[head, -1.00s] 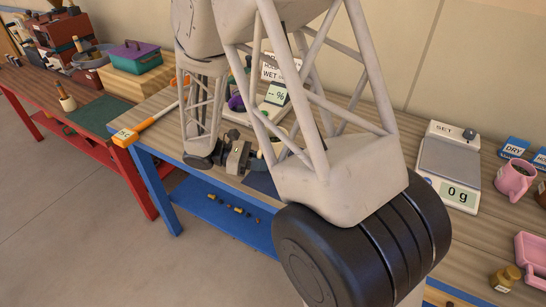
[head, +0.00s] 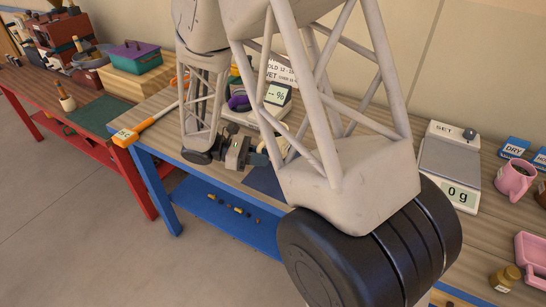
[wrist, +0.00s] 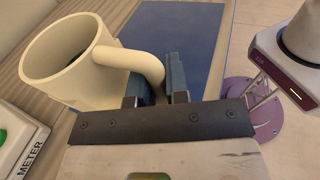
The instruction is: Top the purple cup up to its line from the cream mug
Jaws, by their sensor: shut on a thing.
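The cream mug (wrist: 72,65) is at the upper left of the wrist view. My gripper (wrist: 158,88) is shut on the mug's handle, with a finger on either side of it. The mug is tilted, and its inside looks dark; I cannot tell the level in it. In the head view my gripper (head: 258,158) is over the front part of the bench, and my arm hides most of the mug. A small purple thing (head: 238,102) shows beside the meter in the head view, partly covered by my arm; I cannot tell whether it is the purple cup. No fill line is visible.
A dark blue mat (wrist: 180,35) lies beyond the fingers. The meter (head: 277,95) stands behind my arm. An orange-handled tool (head: 150,122) lies at left.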

